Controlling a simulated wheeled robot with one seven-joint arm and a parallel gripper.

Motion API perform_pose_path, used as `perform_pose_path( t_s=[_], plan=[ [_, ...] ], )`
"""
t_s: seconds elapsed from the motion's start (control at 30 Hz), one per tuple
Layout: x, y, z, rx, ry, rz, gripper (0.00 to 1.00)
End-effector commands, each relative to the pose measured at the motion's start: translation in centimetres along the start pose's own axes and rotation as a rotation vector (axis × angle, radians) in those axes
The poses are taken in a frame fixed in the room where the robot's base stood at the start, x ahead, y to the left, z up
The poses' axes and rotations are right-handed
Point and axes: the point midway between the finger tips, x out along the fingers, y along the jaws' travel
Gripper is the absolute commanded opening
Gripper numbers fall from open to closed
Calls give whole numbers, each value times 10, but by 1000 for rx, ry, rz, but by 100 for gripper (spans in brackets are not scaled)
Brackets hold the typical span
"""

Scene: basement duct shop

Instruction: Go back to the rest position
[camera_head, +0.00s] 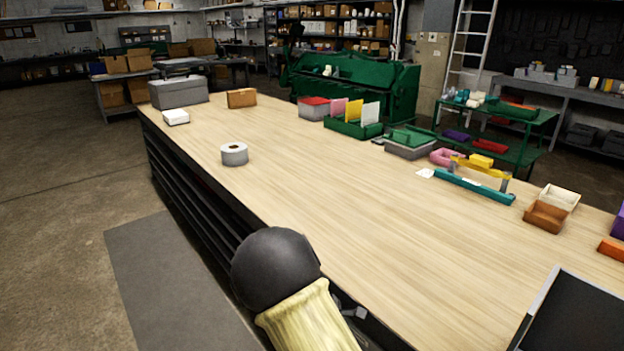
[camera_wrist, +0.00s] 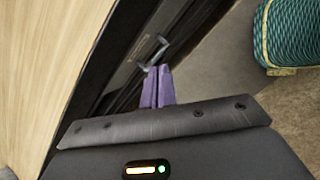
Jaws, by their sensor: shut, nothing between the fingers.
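My gripper (camera_wrist: 157,86) shows in the wrist view, with its two purple fingers together and nothing between them. It is beside the dark side of the workbench, and the floor shows beyond it. The wooden bench top (camera_wrist: 45,70) is on the left of that view. In the head view, what looks like my arm, with a black rounded joint and a pale yellow sleeve, is at the bottom centre by the bench's near edge. The gripper itself cannot be made out there.
The long bench top (camera_head: 330,215) holds a tape roll (camera_head: 235,154), a grey box (camera_head: 179,92), a green tray (camera_head: 352,128), a teal-and-yellow item (camera_head: 474,184) and a brown bin (camera_head: 545,216). A dark panel (camera_head: 575,315) is at bottom right. Floor (camera_head: 60,180) at left is open.

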Motion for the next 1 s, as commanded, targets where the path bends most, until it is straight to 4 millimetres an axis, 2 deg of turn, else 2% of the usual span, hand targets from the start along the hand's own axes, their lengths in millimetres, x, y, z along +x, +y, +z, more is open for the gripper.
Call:
perform_pose_path(
  t_s=[0.03, 0.2, 0.5, 0.7, 0.83, 1.0],
  plan=[
    [-16, -5, 19, 114, 40, -31, 0],
    [-54, -28, 59, 470, 145, -125, 0],
    [-132, -69, 124, 1060, 275, -260, 0],
    [-181, -100, 159, 1416, 323, -321, 0],
    [-197, -114, 170, 1558, 334, -342, 0],
    [-200, -119, 171, 1602, 336, -349, 0]
  ],
)
